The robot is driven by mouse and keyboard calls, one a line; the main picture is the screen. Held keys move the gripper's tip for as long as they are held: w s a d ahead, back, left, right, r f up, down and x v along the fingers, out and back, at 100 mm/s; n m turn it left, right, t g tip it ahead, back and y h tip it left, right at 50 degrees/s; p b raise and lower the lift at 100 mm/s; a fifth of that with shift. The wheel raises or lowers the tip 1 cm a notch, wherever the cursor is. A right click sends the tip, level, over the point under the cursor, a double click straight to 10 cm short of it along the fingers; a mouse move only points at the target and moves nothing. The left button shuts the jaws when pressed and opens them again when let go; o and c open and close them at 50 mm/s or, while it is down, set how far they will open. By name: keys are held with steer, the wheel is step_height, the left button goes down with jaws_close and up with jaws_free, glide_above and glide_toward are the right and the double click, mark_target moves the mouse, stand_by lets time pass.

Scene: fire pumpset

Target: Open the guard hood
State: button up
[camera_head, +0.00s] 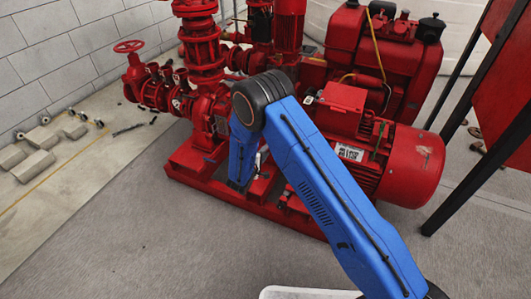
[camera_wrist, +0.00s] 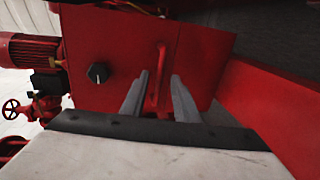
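The guard hood (camera_wrist: 205,65) shows in the wrist view as a red box-like face with a slim red handle (camera_wrist: 158,75) and a black round knob (camera_wrist: 98,73) to the left of the handle. My gripper (camera_wrist: 160,77) is open, its two grey fingers pointing at this face. The handle lies between the fingers, with a gap visible on each side. Whether the fingertips touch the face cannot be told. In the head view my blue arm bends down in front of the pumpset and hides most of the hood and gripper.
The red pumpset base (camera_head: 200,170) stands on grey floor. A large red motor (camera_head: 412,165) is right of my arm, and a handwheel (camera_head: 128,46) is at the left. Dark posts (camera_head: 470,165) hold a red panel at the right. Grey blocks (camera_head: 40,138) lie by the wall.

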steer(key=shift+c, duration=0.7)
jaws_close()
steer(key=shift+s+r, duration=0.1)
